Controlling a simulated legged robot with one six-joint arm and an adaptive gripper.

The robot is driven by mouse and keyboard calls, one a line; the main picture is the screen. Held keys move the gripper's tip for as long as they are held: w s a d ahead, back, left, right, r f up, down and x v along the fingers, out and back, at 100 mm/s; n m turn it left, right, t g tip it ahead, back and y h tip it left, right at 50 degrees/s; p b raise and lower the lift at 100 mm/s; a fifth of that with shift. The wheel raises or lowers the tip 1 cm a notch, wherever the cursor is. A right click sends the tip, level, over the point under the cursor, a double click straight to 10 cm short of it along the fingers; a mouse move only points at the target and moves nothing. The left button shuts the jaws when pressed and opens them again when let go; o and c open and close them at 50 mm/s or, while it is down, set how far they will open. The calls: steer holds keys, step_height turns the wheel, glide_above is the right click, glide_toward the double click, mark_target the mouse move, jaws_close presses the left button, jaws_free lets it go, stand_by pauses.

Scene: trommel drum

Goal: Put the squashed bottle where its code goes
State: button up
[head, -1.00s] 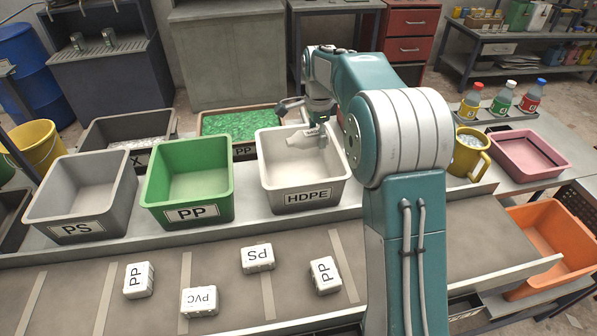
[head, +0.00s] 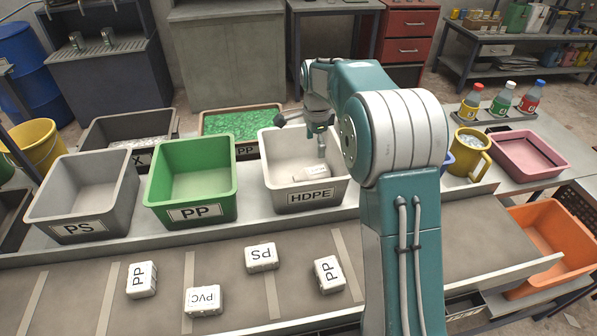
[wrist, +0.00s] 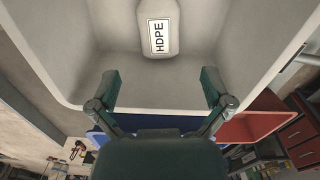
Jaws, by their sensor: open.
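The squashed bottle (wrist: 158,30) is whitish with an HDPE label and lies inside the white HDPE bin, against its floor as seen in the wrist view. In the head view the bottle (head: 316,172) shows only in part below my gripper. The HDPE bin (head: 318,198) stands on the shelf behind the belt, its label facing front. My gripper (head: 320,148) is over the bin. In the wrist view my gripper (wrist: 160,88) has its two fingers wide apart with nothing between them, and the bottle is clear of both.
A green PP bin (head: 191,207) and a grey PS bin (head: 80,226) stand to the left. Several white labelled blocks, one marked PVC (head: 203,300), lie on the belt. A yellow mug (head: 468,158) and a pink tray (head: 530,160) are on the right.

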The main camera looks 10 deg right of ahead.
step_height(320, 180, up, 12)
stand_by(0.5)
steer(key=shift+f, duration=0.1)
steer(key=s+a+r+n+t, duration=0.1)
steer(key=s+r+n, duration=0.25)
steer(key=s, duration=0.55)
steer(key=s+r+n+t, duration=0.2)
steer(key=s+n, duration=0.3)
steer(key=s, duration=0.4)
steer(key=s+f+n+t, duration=0.1)
steer(key=s+f+n, duration=0.2)
steer(key=s, duration=0.5)
steer(key=s+f+n+t, duration=0.1)
steer(key=s+f+n, duration=0.3)
steer(key=s, duration=0.4)
steer(key=shift+s+a+f+n+t, duration=0.15)
steer(key=shift+s+a+n+t, duration=0.15)
steer(key=shift+n, duration=0.25)
